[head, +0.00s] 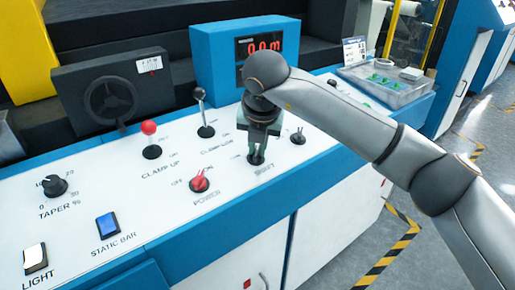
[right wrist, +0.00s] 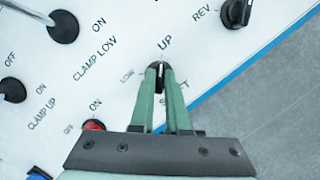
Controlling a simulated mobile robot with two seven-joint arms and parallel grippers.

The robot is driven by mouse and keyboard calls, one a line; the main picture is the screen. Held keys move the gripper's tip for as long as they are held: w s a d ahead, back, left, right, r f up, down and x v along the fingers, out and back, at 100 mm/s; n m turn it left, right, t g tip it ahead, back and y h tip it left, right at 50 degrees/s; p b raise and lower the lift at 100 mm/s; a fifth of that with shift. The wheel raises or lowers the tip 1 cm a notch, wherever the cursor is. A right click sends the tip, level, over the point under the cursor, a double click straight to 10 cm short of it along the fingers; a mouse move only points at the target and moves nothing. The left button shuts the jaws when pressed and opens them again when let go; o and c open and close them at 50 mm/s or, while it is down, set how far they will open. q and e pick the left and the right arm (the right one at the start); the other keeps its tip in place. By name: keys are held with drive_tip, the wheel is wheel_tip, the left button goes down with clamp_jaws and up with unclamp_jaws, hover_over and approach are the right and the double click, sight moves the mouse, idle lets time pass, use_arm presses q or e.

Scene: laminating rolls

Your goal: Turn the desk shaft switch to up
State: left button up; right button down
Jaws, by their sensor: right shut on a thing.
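The shaft switch (head: 256,160) is a small black knob on the white desk panel, above the SHAFT label. In the right wrist view the knob (right wrist: 160,68) sits between my fingertips, and its pale mark appears to point toward the UP label (right wrist: 165,42). The LOW label (right wrist: 127,75) is to its left. My right gripper (head: 257,152) reaches down onto the switch, its green fingers shut on the knob. The fingers hide part of the knob and of the SHAFT label. My left gripper is in neither view.
Beside the switch are the red power knob (head: 199,181), a black rev knob (head: 298,137), the clamp low lever (head: 203,112) and the red-topped clamp up lever (head: 150,140). A blue display box (head: 212,55) stands behind. A grey tray (head: 400,92) sits at the right.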

drive_tip(key=shift+f, duration=0.1)
idle(0.4)
drive_tip(key=c, duration=0.9)
unclamp_jaws()
drive_tip(key=v, duration=1.2)
drive_tip(key=shift+r, duration=0.35)
